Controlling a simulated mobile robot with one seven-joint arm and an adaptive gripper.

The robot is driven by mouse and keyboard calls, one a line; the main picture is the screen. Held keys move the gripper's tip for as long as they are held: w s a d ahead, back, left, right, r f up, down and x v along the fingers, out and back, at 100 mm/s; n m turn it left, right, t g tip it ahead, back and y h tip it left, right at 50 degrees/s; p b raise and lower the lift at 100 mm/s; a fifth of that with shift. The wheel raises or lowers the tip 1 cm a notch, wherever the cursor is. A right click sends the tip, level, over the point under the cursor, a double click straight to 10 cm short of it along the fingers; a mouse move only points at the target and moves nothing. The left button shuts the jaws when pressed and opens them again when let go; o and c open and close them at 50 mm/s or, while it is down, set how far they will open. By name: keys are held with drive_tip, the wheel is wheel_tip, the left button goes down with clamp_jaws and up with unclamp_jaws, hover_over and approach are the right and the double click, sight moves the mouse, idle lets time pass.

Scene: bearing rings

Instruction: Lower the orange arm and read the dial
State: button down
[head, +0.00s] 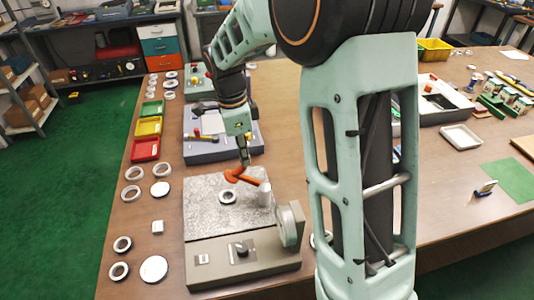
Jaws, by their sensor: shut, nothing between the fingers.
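The orange arm (235,174) sits above a speckled grey plate (205,185), beside a pale upright post (265,194). A bearing ring (228,197) lies flat on the plate below and left of the orange arm. A round grey disc (290,225), which looks like the dial, stands at the right of the gauge base (265,258). It is seen nearly edge-on, so its face cannot be read. My gripper (244,162) points down, shut and empty, just above the orange arm. I cannot tell whether they touch.
Several loose rings and discs (154,269) lie along the left table edge. Green, yellow and red trays (145,150) stand behind them. My arm hides much of the table's middle right.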

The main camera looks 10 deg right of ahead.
sight(233, 172)
drive_tip(key=a+f+h+b, duration=0.2)
drive_tip(key=a, duration=0.1)
drive_tip(key=a+f+h+b, duration=0.1)
drive_tip(key=h, duration=0.1)
drive_tip(key=shift+a, duration=0.25)
drive_tip(key=a+f+h+b, duration=0.2)
drive_tip(key=h+b, duration=0.1)
drive_tip(key=shift+a+f, duration=0.2)
drive_tip(key=shift+f, duration=0.1)
drive_tip(key=shift+a+f+b, duration=0.2)
drive_tip(key=shift+f+b, duration=0.15)
drive_tip(key=shift+b, duration=0.15)
drive_tip(key=shift+a+f, duration=0.1)
drive_tip(key=shift+f, duration=0.05)
